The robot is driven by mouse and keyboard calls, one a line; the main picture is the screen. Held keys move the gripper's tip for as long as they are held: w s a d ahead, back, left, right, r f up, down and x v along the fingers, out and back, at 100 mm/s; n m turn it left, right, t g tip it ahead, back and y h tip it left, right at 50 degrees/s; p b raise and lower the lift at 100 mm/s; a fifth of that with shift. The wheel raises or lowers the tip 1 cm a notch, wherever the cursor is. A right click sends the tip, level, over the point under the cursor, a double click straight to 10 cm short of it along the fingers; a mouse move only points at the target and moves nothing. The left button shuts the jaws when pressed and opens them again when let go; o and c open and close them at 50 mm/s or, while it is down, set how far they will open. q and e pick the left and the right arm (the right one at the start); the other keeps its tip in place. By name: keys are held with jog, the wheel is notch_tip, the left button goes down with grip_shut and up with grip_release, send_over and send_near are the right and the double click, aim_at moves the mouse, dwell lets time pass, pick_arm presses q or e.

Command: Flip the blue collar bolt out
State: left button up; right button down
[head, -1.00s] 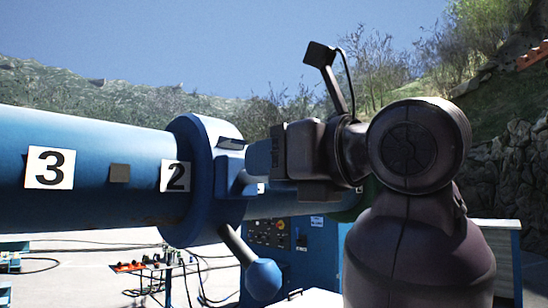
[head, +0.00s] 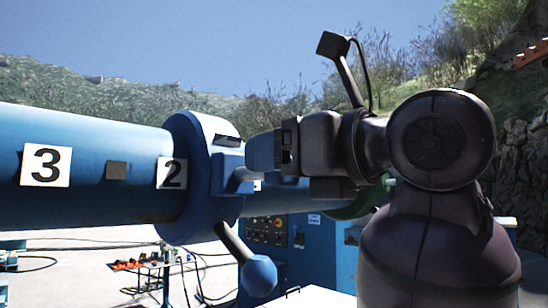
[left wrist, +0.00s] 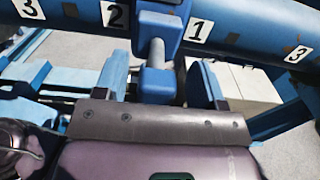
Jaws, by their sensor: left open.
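The blue collar (head: 190,210) rings the big blue pipe beside label 2 in the head view. Its bolt (head: 240,179) sticks out on the side facing my left gripper (head: 256,152). In the left wrist view the bolt (left wrist: 156,82) shows as a grey shaft with a blue block, in front of the collar (left wrist: 158,27). My left gripper (left wrist: 160,78) is open there, with one blue finger on each side of the bolt and gaps between. In the head view the fingers partly cover the bolt area. My right gripper is in neither view.
A ball-ended blue handle (head: 258,274) hangs below the collar. The pipe (head: 105,150) runs left with number labels. A blue control cabinet (head: 285,245) and a small table with tools (head: 150,266) stand behind. A pale block (left wrist: 240,85) lies behind the right finger.

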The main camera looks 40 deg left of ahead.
pick_arm(q)
jog(key=d, duration=0.9)
jog(key=shift+s, duration=0.35)
